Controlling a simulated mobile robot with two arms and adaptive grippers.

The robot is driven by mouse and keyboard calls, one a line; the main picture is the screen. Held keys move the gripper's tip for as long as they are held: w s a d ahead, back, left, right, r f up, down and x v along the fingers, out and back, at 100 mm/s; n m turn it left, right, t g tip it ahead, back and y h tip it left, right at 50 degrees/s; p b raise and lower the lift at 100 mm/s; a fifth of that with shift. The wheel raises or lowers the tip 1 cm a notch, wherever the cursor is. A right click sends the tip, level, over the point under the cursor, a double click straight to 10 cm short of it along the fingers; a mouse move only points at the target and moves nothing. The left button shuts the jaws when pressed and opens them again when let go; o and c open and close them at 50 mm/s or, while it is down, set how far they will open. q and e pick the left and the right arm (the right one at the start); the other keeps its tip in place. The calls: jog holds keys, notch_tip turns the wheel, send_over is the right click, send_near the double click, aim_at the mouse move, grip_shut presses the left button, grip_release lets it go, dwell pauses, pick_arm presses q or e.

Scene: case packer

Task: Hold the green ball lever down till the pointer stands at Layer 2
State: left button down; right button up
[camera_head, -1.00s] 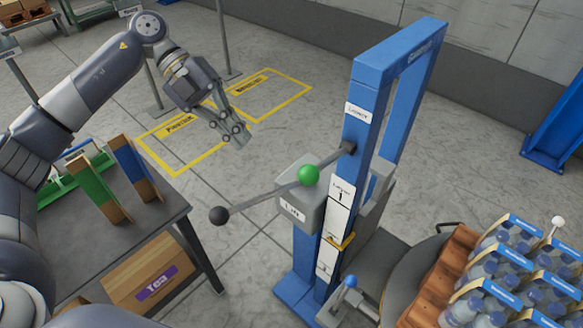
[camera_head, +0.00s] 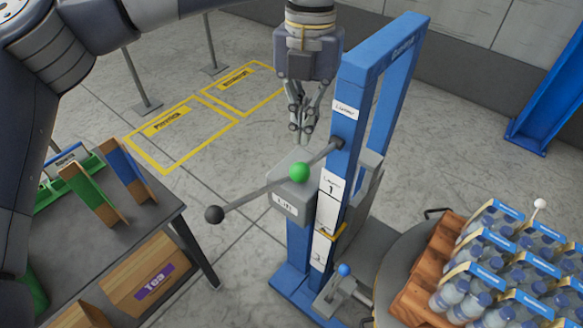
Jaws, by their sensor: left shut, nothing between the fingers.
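The green ball (camera_head: 299,172) sits on a grey rod in front of the blue lift post (camera_head: 362,90). The rod line runs from a dark pivot on the post down left to a black ball (camera_head: 214,214); I cannot tell whether it is one lever or two. My left gripper (camera_head: 302,138) points down with its fingers shut and empty, just above the green ball in the picture, seemingly apart from it. A yellow pointer (camera_head: 335,232) stands at the lower end of the Layer 1 plate (camera_head: 331,186), above a lower plate (camera_head: 322,248) with unclear print. My right gripper is out of view.
A grey box marked Lift (camera_head: 285,203) is behind the rod. A blue-knobbed lever (camera_head: 344,270) stands low by the post. Bottle packs (camera_head: 490,262) sit on the right. A dark table (camera_head: 165,208) with green and blue-faced boards is on the left.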

aim_at(318, 156)
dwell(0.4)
pick_arm(q)
jog(key=shift+s+a+f+b, duration=0.15)
jog(key=shift+f+b, duration=0.9)
jog(key=shift+f, duration=0.7)
jog(key=shift+s+f+b, duration=0.15)
jog(key=shift+f+b, duration=0.85)
jog(key=shift+f, duration=0.85)
